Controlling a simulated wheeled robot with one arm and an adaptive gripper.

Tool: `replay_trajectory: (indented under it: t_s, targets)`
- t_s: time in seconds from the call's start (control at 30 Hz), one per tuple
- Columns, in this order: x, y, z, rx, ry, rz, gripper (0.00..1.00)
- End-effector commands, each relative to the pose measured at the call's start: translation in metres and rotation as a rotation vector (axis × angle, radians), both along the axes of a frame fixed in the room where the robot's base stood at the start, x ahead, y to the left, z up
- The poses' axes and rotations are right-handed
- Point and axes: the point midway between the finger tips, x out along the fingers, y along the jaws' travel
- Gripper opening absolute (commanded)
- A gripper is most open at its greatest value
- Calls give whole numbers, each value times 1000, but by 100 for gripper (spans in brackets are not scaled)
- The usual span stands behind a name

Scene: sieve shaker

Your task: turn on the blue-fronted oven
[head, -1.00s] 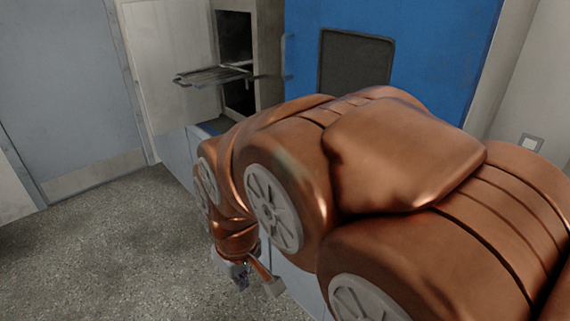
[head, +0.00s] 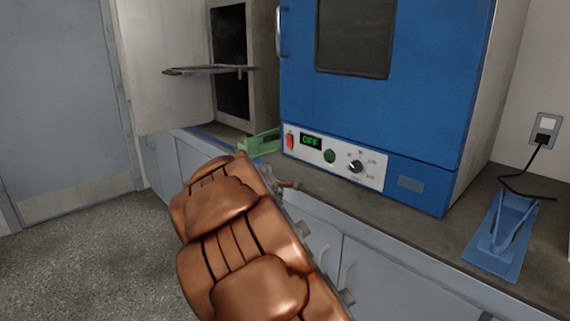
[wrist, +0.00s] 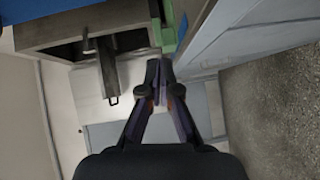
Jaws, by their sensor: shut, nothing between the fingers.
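The blue-fronted oven (head: 340,105) stands on the counter in the head view, its door shut. Its white control panel (head: 340,174) runs along the bottom left of the front. The panel has a red switch (head: 289,140), a display (head: 311,142) reading OFF in green, a round green button (head: 329,156) and a black knob (head: 356,167). My gripper (wrist: 163,68) shows in the wrist view with its fingers together and nothing between them. In the head view my arm mostly hides it, below and left of the panel. The panel cannot be made out in the wrist view.
A grey oven (head: 262,60) with an open door and a rack (head: 208,70) sticking out stands to the left. A green stand (head: 260,143) sits between the ovens. A blue stand (head: 499,235) is at the right on the counter (head: 415,222). The floor (head: 95,255) at left is clear.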

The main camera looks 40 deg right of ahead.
Motion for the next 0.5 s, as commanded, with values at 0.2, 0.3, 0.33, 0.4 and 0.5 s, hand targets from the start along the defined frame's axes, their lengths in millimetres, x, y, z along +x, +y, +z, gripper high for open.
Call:
replay_trajectory:
  t_s: [0.2,0.3,0.33,0.4,0.5]
  targets:
    - [9,-43,-27,-323,-14,-26,0]
    - [10,-51,-27,-423,-16,-36,0]
    - [10,-53,-28,-445,-14,-39,0]
    - [10,-56,-27,-483,-18,-45,0]
    - [10,-58,-26,-507,-18,-49,0]
